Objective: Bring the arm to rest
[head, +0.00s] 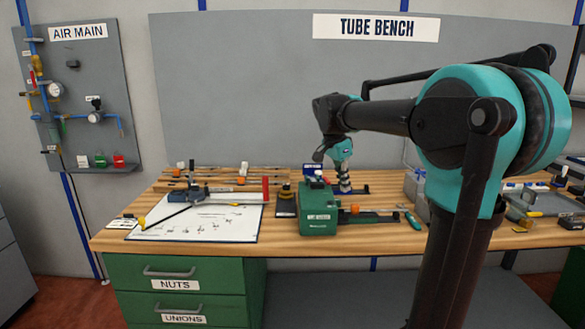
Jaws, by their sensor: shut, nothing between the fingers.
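My arm reaches from the right across the tube bench. Its teal wrist hangs over the back middle of the worktop, and my gripper (344,181) points down below it, small and dark with light bands. My gripper is shut, with no object seen in it. It is behind and to the right of a green boxed device (318,212). Its fingertips are too small to make out, and I cannot tell how far they are from the things behind the device.
The wooden worktop (280,243) holds a white drawing sheet (222,227) with a clamp-like tool (195,194) at left. A dark-based item (286,200) stands beside the green device. Grey trays (530,203) and small parts crowd the right. A grey back panel (240,90) rises behind.

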